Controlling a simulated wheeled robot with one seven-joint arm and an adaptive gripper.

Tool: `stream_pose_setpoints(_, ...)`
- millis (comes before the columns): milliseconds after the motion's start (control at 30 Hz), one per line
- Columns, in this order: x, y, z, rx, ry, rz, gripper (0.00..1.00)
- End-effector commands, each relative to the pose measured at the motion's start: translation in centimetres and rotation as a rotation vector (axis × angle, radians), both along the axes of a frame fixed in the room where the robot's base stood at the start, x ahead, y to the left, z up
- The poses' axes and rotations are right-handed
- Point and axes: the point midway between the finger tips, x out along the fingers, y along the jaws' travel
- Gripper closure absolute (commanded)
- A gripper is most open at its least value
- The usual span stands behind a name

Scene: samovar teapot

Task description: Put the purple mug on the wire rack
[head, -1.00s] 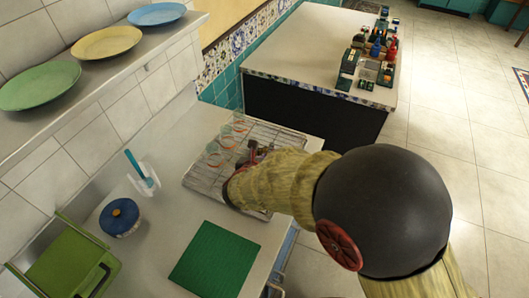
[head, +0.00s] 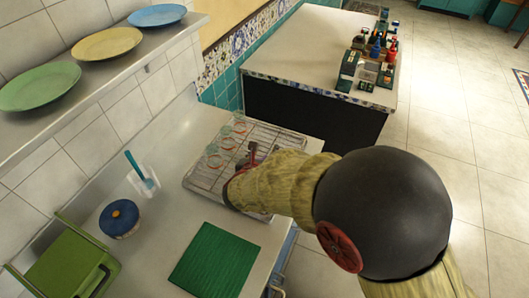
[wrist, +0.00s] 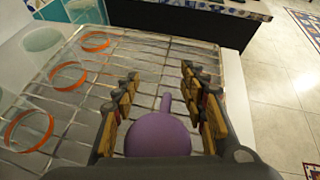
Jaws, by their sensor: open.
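The purple mug (wrist: 157,135) shows in the wrist view between the two spread fingers of my gripper (wrist: 160,105), with its handle pointing up the picture. The wire rack (wrist: 120,58) lies beneath and around it; the mug appears upright on or just over the bars, though its base is hidden. My gripper is open, with a finger on each side of the mug. In the head view my gripper (head: 250,160) is over the right part of the wire rack (head: 200,178), and my arm hides the mug.
Several clear glasses with orange rims (head: 228,142) stand along the rack's left side. A blue lidded pot (head: 119,218), a clear holder with a teal brush (head: 143,175), a green mat (head: 214,260) and a green rack (head: 65,268) are nearer on the counter. Plates (head: 107,43) sit on the shelf.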

Motion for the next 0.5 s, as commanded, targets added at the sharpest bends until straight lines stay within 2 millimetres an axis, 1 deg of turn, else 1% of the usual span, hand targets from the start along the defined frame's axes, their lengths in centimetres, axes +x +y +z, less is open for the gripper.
stream_pose_setpoints(33,-0.1,0.0,0.4,0.000,0.000,0.000,0.57)
stream_pose_setpoints(167,-1.8,0.4,1.5,0.000,-0.001,0.003,0.57)
stream_pose_setpoints(400,-6.2,1.1,3.8,0.001,-0.001,0.004,0.57)
stream_pose_setpoints(500,-7.9,1.4,4.7,0.001,-0.002,0.004,0.57)
